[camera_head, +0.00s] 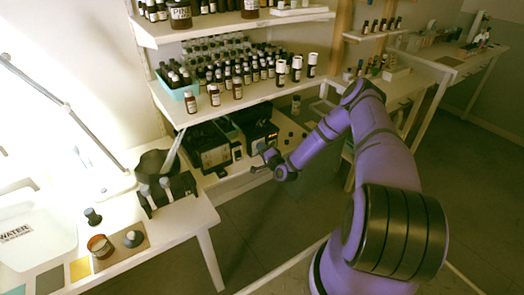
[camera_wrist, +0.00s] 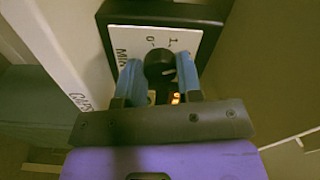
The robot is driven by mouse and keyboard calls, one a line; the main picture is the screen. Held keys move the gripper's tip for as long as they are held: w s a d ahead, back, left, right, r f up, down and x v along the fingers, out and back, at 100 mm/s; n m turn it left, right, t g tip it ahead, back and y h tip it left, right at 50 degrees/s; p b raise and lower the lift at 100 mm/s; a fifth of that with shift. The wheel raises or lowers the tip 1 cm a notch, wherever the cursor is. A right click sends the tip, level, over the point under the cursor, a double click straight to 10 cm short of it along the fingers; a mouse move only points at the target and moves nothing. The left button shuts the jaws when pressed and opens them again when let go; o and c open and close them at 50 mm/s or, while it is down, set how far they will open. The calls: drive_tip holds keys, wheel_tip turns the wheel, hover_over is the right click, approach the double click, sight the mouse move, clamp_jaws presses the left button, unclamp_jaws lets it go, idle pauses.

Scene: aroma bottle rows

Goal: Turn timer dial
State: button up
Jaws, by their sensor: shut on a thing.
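The timer dial (camera_wrist: 158,68) is a round black knob on a white plate (camera_wrist: 122,38) marked "MIN", 0 and 1, set in a black housing. In the wrist view my gripper (camera_wrist: 159,78) has one blue finger on each side of the dial and is shut on it. A small orange light glows just below the dial, partly hidden between the fingers. In the head view my gripper (camera_head: 268,160) reaches the front of a black device (camera_head: 258,130) on the lower shelf; the dial is too small to make out there.
Another black device (camera_head: 208,150) stands to the left. Shelves above carry many bottles and a light-blue bin (camera_head: 178,92). A table at the left holds a white WATER basin (camera_head: 35,235), a bottle rack (camera_head: 170,193) and jars. Open floor lies below my arm.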

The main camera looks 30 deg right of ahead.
drive_tip(key=shift+m, duration=0.3)
idle(0.4)
drive_tip(key=o, duration=0.9)
drive_tip(key=s, duration=1)
drive_tip(key=shift+s+d, duration=0.25)
drive_tip(key=shift+s, duration=0.15)
